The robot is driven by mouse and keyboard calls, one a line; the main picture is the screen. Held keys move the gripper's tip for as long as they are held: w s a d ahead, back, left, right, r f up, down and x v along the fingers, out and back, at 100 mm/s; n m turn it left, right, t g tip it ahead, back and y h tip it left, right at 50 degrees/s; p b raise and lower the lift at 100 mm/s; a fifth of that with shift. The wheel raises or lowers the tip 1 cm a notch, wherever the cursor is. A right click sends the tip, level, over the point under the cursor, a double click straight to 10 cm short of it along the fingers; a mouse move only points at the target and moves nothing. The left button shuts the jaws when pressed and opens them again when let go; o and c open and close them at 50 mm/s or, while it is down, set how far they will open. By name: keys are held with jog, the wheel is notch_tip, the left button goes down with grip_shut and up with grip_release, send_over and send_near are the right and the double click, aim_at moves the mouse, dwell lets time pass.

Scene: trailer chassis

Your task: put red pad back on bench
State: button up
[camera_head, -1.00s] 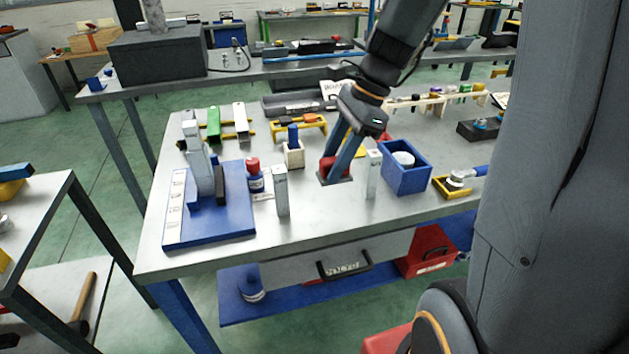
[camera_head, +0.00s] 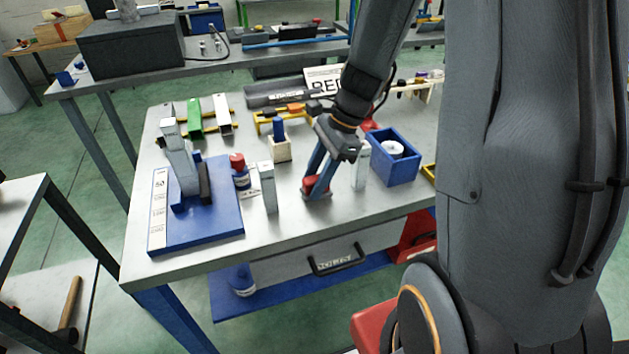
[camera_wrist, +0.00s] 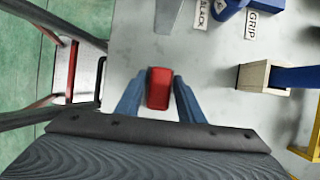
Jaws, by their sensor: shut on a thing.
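The red pad (camera_wrist: 158,88) is a small red block between the two blue fingers of my gripper (camera_wrist: 158,100) in the wrist view. My gripper is shut on it. In the head view the red pad (camera_head: 311,185) shows low between the fingers of my gripper (camera_head: 317,190), close to the grey top of the bench (camera_head: 225,258). The fingers partly hide the pad. I cannot tell whether the pad touches the bench top. A pale upright post stands on each side, the left one (camera_head: 267,187) and the right one (camera_head: 361,167).
A blue box (camera_head: 398,175) with a white roll stands right of my gripper. A red-capped bottle (camera_head: 240,172) and a blue board (camera_head: 218,230) with a stand lie to the left. A wooden block (camera_head: 280,150) with a blue handle is behind. Bench top near the front edge is clear.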

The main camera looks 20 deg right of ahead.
jog(key=shift+f, duration=0.25)
jog(key=shift+f, duration=0.2)
jog(key=o, duration=1.1)
jog(key=shift+r, duration=0.1)
jog(key=b+v, duration=0.2)
jog(key=v, duration=1)
jog(key=s+a+f+n+h, duration=0.1)
jog(key=s+f+n, duration=0.1)
jog(key=n, duration=0.3)
jog(key=s+a+f+n+h, duration=0.2)
jog(key=s+f+n, duration=0.1)
jog(key=n, duration=0.3)
jog(key=s+a+f+n+h, duration=0.1)
jog(key=s+f+n, duration=0.1)
jog(key=s+n, duration=0.2)
jog(key=shift+a+f+n+t+h, duration=0.3)
jog(key=shift+f+n+t, duration=0.1)
jog(key=shift+n, duration=0.5)
jog(key=shift+s+a+f+n, duration=0.15)
jog(key=shift+s+n, duration=0.1)
jog(key=shift+n, duration=0.45)
